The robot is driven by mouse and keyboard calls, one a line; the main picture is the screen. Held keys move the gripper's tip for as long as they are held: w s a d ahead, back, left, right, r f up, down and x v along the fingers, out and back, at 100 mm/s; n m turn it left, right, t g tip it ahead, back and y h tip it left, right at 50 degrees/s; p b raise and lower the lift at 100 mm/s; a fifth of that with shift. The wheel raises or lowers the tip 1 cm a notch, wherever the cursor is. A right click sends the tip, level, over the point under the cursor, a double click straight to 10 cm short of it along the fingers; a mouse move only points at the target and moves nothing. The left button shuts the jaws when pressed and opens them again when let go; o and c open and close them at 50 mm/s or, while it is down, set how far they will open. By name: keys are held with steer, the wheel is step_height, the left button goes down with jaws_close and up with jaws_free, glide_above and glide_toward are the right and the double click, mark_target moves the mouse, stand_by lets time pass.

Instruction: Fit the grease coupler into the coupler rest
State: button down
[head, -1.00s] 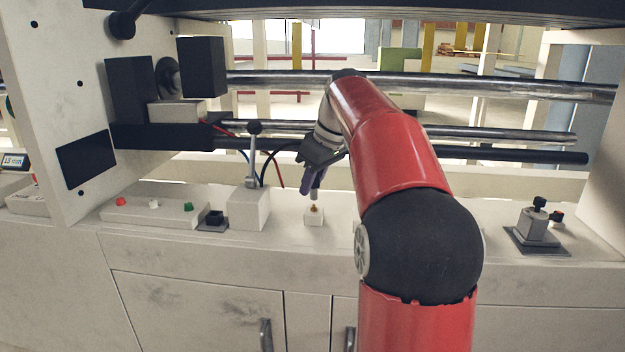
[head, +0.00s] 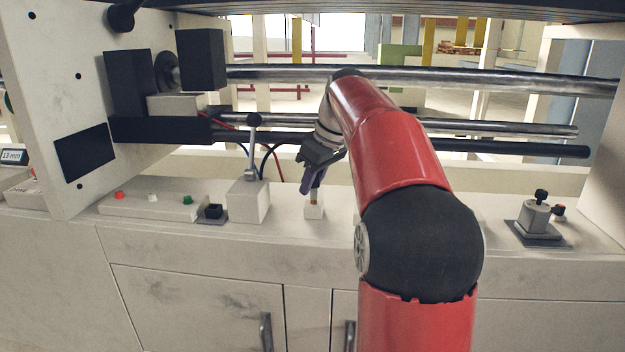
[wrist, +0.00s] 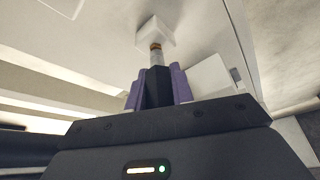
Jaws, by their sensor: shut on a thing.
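My gripper (head: 311,183) has purple fingers and is shut on the grease coupler, a dark body with a silver nose (wrist: 157,59). In the head view the coupler (head: 314,195) points down at a small white block (head: 314,212) with a brass fitting on top. In the wrist view the nose lines up with the brass fitting (wrist: 155,46) and seems to meet it; contact is not certain. A small black block (head: 213,211) on a grey plate, left of the lever box, may be the coupler rest; its top detail is too small to tell.
The lever box (head: 249,201) stands close left of my gripper, with a button panel (head: 152,205) beyond it. Metal bars (head: 450,82) run behind. A grey fixture with a black knob (head: 535,217) stands at right. My arm hides part of the counter.

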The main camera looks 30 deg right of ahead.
steer(key=shift+f, duration=0.3)
steer(key=c, duration=1.1)
jaws_free()
steer(key=shift+r, duration=0.1)
steer(key=p+v, duration=0.1)
steer(key=v, duration=0.6)
steer(key=shift+s+r+p, duration=0.15)
steer(key=shift+r+p, duration=0.1)
steer(key=shift+p, duration=0.1)
